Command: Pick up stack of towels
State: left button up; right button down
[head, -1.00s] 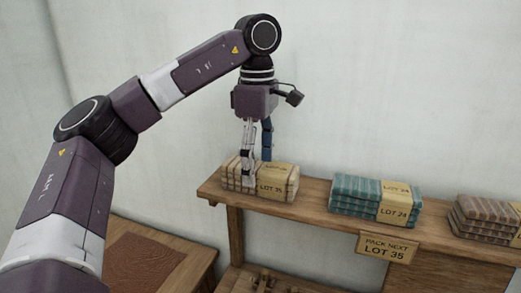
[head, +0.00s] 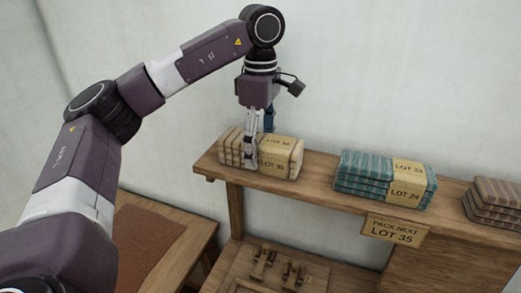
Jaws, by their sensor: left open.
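The beige striped towel stack (head: 283,158), with a label reading LOT 35, lies on the left end of the wooden shelf (head: 318,190). My left gripper (head: 260,148) points down over this stack from above. Its fingers are apart, with the pale finger in front of the stack's near side and the dark blue finger behind, partly hidden. I cannot tell whether the fingers touch the towels. The stack still rests on the shelf. A sign (head: 396,230) on the shelf front reads PACK NEXT LOT 35. My right gripper is out of view.
A teal towel stack (head: 372,180) labelled LOT 24 stands to the right, with a bare gap of shelf between. A brown stack (head: 492,203) is at the right edge. Below are a lower wooden surface (head: 235,283) with small wooden parts and a table with a brown mat (head: 145,240).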

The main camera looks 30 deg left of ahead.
pick_arm(q)
jog(key=shift+s+f, duration=0.15)
jog(key=shift+f, duration=0.3)
jog(key=c, duration=1.3)
jog(key=shift+r, duration=0.1)
jog(key=shift+c, duration=0.2)
